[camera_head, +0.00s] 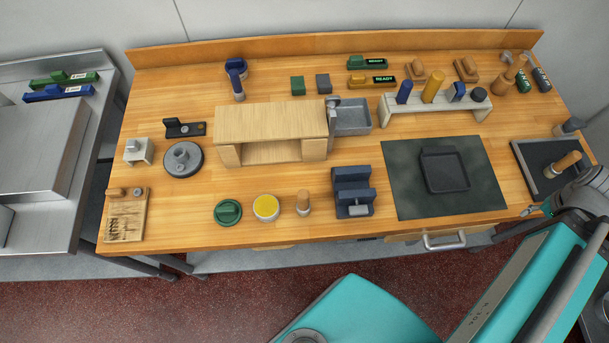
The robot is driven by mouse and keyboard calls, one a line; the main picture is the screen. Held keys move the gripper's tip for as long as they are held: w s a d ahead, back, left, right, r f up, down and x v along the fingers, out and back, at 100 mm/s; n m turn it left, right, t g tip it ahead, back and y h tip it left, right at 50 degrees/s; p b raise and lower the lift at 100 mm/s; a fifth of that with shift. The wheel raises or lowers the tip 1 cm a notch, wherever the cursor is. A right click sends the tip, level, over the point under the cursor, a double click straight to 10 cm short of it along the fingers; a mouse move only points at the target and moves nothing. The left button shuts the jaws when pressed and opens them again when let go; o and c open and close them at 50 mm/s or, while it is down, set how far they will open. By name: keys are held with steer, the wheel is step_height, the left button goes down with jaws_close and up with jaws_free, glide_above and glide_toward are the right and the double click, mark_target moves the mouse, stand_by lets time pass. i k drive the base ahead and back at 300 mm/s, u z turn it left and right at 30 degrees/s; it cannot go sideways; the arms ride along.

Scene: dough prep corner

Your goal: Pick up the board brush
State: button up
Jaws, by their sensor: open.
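Several things with wooden parts could be the board brush, and I cannot tell for certain which one it is. A small upright piece with a wooden top and pale base (303,204) stands near the front edge of the table. Two wooden blocks with knobs, a left one (415,71) and a right one (466,70), lie at the back right. A wooden handle (566,162) rises from the dark tray (531,178) at the right. My gripper (533,210) is at the right front, beside this tray, open and apart from all of these; its fingers are small and partly hidden.
The wooden table (270,205) holds a wooden shelf box (262,122), a dark mat (405,190) with a black pan (444,170), a navy holder (352,190) and a grey rack (440,115). A drawer handle (444,240) sticks out in front. A steel counter (50,140) stands left.

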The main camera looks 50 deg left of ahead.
mark_target(303, 204)
steer(key=u, duration=2.25)
